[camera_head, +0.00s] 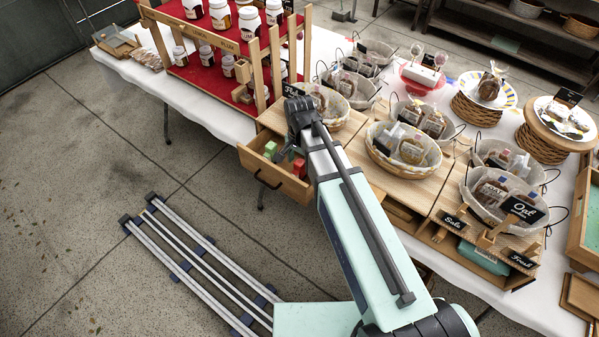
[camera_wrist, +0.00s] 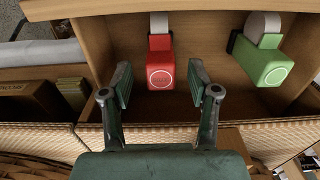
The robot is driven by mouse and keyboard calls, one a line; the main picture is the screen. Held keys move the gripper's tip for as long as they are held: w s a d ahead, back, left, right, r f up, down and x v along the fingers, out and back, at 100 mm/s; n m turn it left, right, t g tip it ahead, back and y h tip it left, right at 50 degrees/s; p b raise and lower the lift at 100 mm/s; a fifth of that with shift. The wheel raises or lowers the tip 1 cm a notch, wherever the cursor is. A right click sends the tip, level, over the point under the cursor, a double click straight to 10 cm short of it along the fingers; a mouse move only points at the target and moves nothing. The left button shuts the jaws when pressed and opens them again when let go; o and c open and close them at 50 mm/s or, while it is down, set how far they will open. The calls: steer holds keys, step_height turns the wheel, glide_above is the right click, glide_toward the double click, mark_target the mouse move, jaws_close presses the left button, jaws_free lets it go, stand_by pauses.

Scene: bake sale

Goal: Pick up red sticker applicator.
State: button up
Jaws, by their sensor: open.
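The red sticker applicator (camera_wrist: 160,68) lies in an open wooden drawer (camera_wrist: 200,22), with a pale roll at its far end. In the head view a red piece of it (camera_head: 299,168) shows in the drawer (camera_head: 263,178), partly hidden by my arm. My gripper (camera_wrist: 160,88) is open in the wrist view, its two fingers apart on either side of the red applicator's near end. The fingers do not appear to touch it. In the head view the fingertips are hard to make out beside the drawer.
A green applicator (camera_wrist: 262,60) lies to the right of the red one in the wrist view, and also shows in the head view (camera_head: 270,149). Drawer walls enclose both closely. Baskets of baked goods (camera_head: 402,145) stand on the table above. The floor left of the drawer is clear near it.

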mark_target(297, 173)
steer(key=shift+w+f+p, duration=0.15)
steer(key=shift+f+p, duration=0.6)
steer(key=shift+f, duration=1.45)
steer(key=shift+c, duration=0.3)
jaws_close()
